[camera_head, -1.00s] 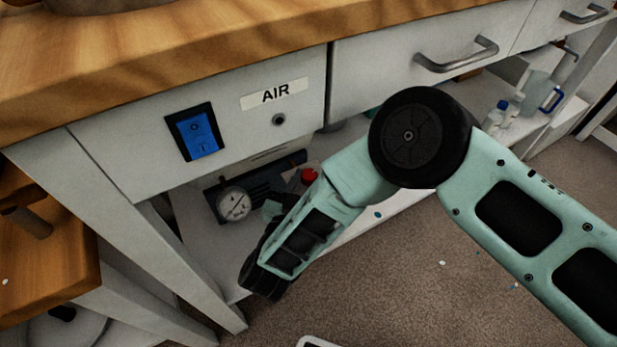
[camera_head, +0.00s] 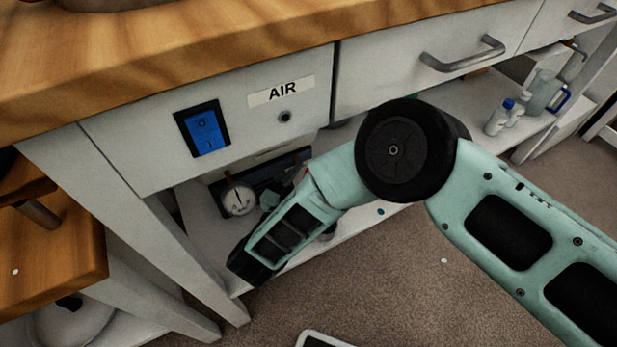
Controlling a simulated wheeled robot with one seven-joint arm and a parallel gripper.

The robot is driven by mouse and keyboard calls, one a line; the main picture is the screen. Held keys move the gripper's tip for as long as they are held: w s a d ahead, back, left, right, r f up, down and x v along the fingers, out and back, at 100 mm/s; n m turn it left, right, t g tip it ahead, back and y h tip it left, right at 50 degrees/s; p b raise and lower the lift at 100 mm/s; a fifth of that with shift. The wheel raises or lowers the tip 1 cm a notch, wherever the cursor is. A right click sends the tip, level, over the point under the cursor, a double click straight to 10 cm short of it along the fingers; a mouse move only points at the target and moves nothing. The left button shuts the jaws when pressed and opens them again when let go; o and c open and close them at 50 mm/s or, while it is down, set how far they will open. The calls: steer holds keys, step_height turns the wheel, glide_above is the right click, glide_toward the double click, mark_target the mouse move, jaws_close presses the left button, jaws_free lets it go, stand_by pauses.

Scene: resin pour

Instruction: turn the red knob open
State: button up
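Only a thin red sliver of the red knob (camera_head: 303,173) shows on the lower shelf, under the drawer marked AIR; my arm covers the rest. Left of it is a dark unit with a round white dial gauge (camera_head: 238,201). My arm reaches under the bench in front of this unit. A small teal part (camera_head: 270,197), perhaps of my gripper, shows between wrist and gauge. The fingertips are hidden behind my wrist, so I cannot tell whether they are open or touch the knob.
The bench front (camera_head: 140,150) hangs above my arm, with a blue rocker switch (camera_head: 207,131) and a drawer handle (camera_head: 463,55). A bench leg (camera_head: 150,240) stands left. Bottles (camera_head: 500,117) stand on the shelf at right.

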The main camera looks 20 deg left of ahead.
step_height(320, 180, up, 10)
steer(key=p, duration=0.3)
stand_by(0.3)
stand_by(0.4)
